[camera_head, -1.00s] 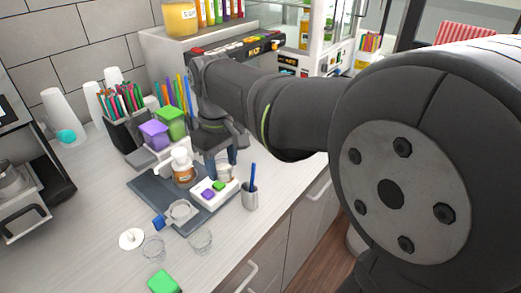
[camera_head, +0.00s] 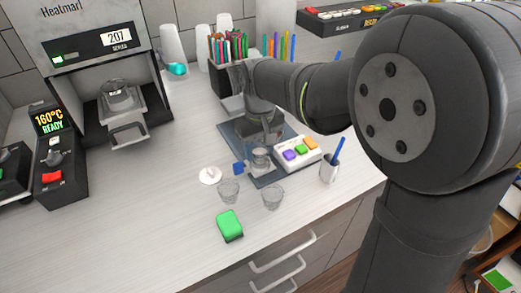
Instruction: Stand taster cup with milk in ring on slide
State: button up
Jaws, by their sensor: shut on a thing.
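My gripper (camera_head: 266,136) points down over the dark mat (camera_head: 270,180), left of the white button box. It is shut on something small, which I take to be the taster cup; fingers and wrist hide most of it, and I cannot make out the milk. A clear round piece (camera_head: 260,158) shows on the mat just below the fingers, beside a blue block (camera_head: 238,168); I cannot tell whether they touch. The sealer (camera_head: 100,40) stands at the left. Its slide has a handle (camera_head: 128,133) at the front and a round metal ring (camera_head: 117,97).
Two clear empty cups (camera_head: 228,191) (camera_head: 272,197), a white disc (camera_head: 209,175) and a green sponge (camera_head: 229,225) lie in front of the mat. The button box (camera_head: 298,152) and a pen cup (camera_head: 330,170) stand right. The counter between mat and sealer is clear.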

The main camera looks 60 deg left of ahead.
jog(key=shift+f, duration=0.7)
jog(key=shift+f, duration=0.1)
jog(key=o, duration=0.9)
jog(key=shift+o, duration=0.2)
notch_tip(320, 180, up, 12)
notch_tip(320, 180, down, 12)
jog(key=shift+r, duration=2.05)
